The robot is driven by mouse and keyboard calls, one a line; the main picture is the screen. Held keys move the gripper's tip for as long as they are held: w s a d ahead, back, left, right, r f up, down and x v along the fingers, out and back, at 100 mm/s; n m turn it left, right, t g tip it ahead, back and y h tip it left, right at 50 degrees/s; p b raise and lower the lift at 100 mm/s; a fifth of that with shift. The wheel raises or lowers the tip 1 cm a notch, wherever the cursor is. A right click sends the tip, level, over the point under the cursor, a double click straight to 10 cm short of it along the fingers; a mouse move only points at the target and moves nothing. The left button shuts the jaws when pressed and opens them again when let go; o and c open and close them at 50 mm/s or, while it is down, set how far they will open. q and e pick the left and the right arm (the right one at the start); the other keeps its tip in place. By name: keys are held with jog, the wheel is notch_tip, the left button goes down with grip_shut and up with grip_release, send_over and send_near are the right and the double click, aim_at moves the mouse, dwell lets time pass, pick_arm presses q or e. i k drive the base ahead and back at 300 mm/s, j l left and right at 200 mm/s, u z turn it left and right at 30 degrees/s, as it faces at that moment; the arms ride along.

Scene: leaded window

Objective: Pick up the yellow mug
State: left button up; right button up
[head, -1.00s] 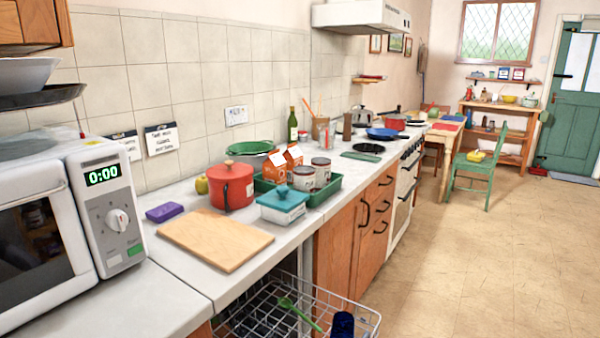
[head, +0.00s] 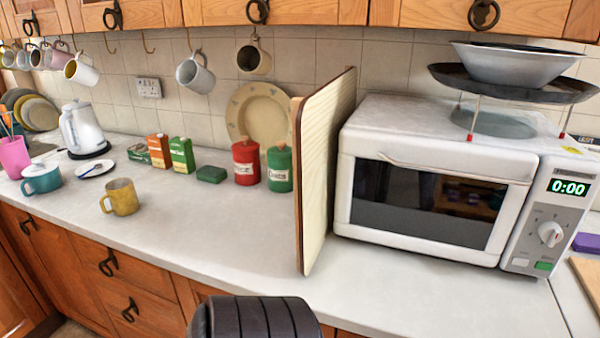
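The yellow mug (head: 123,197) stands upright on the light worktop (head: 190,228), left of the middle of the head view. Its handle points left and a little toward the front edge. Its mouth faces up, and nothing touches it. Neither of my grippers shows in the head view.
A teal lidded pot (head: 41,179), small plate (head: 95,169) and white kettle (head: 82,128) stand left of the mug. Cartons (head: 182,155) and canisters (head: 246,161) stand behind. An upright board (head: 322,170) and microwave (head: 435,180) are at right. Mugs (head: 195,73) hang above.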

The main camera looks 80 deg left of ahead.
aim_at(121, 192)
jog(key=u, duration=3.55)
jog(key=i+j, duration=0.1)
jog(key=j, duration=0.35)
